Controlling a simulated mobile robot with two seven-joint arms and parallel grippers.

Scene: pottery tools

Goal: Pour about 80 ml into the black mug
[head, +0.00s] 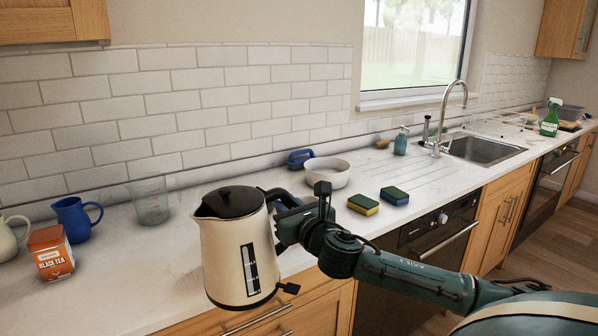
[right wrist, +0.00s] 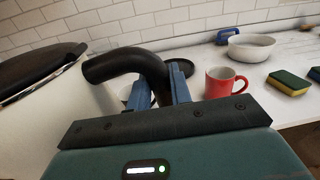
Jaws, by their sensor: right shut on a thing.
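A cream kettle (head: 222,255) with a black lid and a water-level window is held up near the counter's front edge, roughly upright, its spout to the left. My right gripper (head: 283,208) is shut on its black handle at the right. In the right wrist view, the gripper (right wrist: 160,82) has its two blue fingers around the handle, with the kettle (right wrist: 50,125) to the left. I cannot make out the black mug for sure; a dark round thing (right wrist: 179,68) partly shows behind the fingers in that view. My left gripper is not in view.
A red mug (right wrist: 224,83) shows in the right wrist view. The sink (head: 482,149) lies farther right.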

